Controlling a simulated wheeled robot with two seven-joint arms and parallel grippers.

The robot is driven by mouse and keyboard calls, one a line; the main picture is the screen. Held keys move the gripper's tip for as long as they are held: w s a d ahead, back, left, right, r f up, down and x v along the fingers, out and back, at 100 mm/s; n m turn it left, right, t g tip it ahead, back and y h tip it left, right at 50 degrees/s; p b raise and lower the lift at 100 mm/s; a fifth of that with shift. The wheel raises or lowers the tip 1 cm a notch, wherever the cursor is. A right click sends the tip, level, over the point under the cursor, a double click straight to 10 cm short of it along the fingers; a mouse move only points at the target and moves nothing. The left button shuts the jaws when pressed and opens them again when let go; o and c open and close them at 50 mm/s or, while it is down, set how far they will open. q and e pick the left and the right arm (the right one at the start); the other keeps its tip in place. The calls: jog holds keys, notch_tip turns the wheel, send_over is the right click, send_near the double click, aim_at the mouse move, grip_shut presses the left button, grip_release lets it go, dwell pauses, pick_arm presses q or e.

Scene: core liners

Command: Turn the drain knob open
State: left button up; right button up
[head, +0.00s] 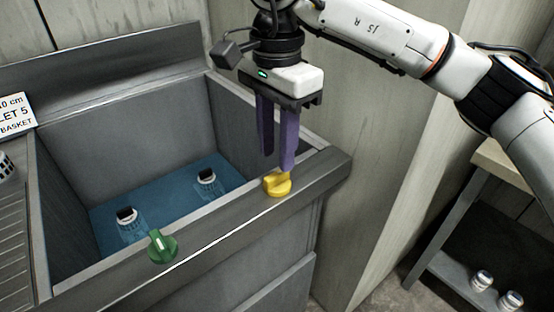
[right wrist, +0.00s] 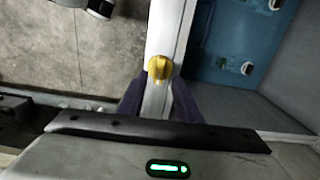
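A yellow knob (head: 277,184) sits on the front rim of the grey sink near its right corner. A green knob (head: 162,247) with a pale stripe sits on the same rim further left. No label shows which one is the drain knob. My right gripper (head: 278,162) points down just above the yellow knob, its two purple fingers apart with nothing between them. In the right wrist view the yellow knob (right wrist: 160,68) shows just beyond the gap between the fingers (right wrist: 157,92). I cannot tell whether a fingertip touches it. My left gripper is out of view.
The sink basin (head: 120,105) holds blue water with two capped clear bottles (head: 128,222) (head: 207,182) in it. A sign (head: 15,113) and a ribbed drainboard (head: 12,240) are at left. A shelf stand (head: 455,215) with small jars is at right.

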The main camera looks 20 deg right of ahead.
aim_at(277, 173)
notch_tip(277, 173, up, 6)
jog(key=shift+r, duration=0.2)
dwell(0.4)
